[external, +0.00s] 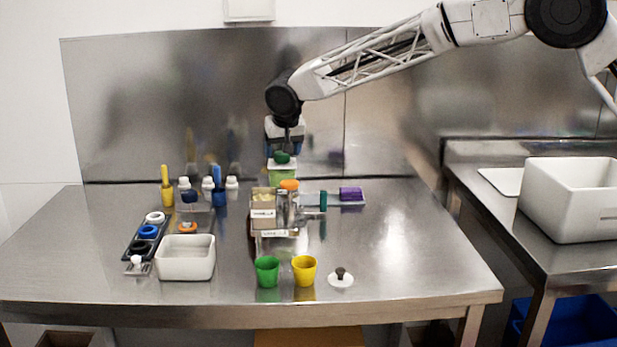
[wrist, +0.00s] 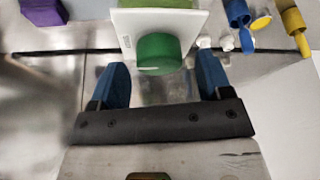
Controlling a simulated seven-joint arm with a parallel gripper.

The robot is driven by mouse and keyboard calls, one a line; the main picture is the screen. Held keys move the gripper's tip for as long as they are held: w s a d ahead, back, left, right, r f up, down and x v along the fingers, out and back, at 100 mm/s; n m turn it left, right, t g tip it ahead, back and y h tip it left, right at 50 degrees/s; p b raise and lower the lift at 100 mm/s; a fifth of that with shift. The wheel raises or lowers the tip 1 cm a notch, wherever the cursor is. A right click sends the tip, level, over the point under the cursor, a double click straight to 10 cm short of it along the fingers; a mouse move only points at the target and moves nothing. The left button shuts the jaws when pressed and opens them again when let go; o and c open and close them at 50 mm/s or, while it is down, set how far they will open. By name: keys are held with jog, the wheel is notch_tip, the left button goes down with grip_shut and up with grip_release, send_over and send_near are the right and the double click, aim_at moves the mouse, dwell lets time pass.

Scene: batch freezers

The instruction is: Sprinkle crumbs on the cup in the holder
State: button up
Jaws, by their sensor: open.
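My gripper (external: 284,149) is open, its blue fingers pointing down above the back middle of the steel table. Just below it is a green container (external: 282,174) with a white lid and a round green knob (external: 282,158). In the wrist view the knob (wrist: 160,52) shows between and just beyond the fingertips, with nothing gripped. Whether this container holds crumbs cannot be seen. A green cup (external: 267,271) and a yellow cup (external: 304,270) stand at the front. Metal racks labelled vanilla (external: 263,218) stand in the middle; I cannot make out a cup in a holder there.
A white bin (external: 185,257) and a dark tray with coloured rings (external: 147,236) are at left. Bottles and blue (external: 219,195) and yellow (external: 167,195) tools stand behind. A purple block (external: 351,194) is right of the container. The table's right side is clear.

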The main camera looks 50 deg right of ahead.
jog(key=shift+w+d+f, duration=0.1)
jog(key=shift+w+f, duration=0.05)
jog(key=shift+f, duration=0.3)
jog(key=shift+c, duration=0.2)
jog(key=c, duration=0.9)
